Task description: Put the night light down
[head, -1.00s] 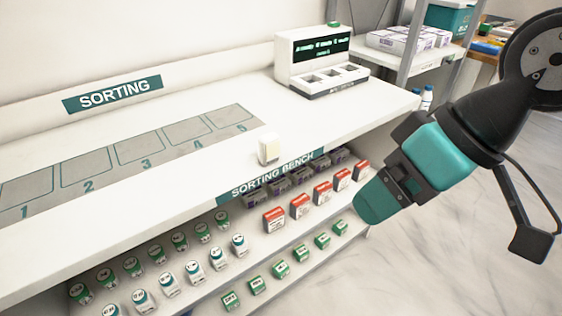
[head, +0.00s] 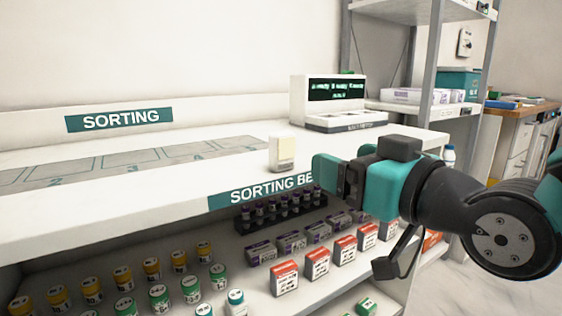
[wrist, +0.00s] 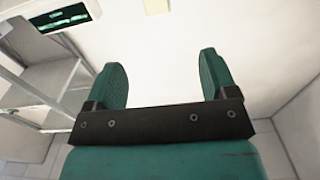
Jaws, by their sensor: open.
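The night light (head: 282,154), a small white block with a cream upper part, stands upright on the sorting bench (head: 228,178) near its front edge. My gripper (head: 326,168) is just to the right of it in the head view, at the bench's front edge, and looks apart from it. In the wrist view my gripper (wrist: 166,78) is open, with nothing between its two green fingers. A small pale block at the top edge there, cut off by the frame, looks like the night light (wrist: 156,6).
A white display unit (head: 346,122) stands behind, at the bench's right end. Numbered grey squares (head: 140,160) on the bench are empty. Shelves below hold bottles, boxes and a vial rack (head: 280,212). A metal rack (head: 432,70) stands at the back right.

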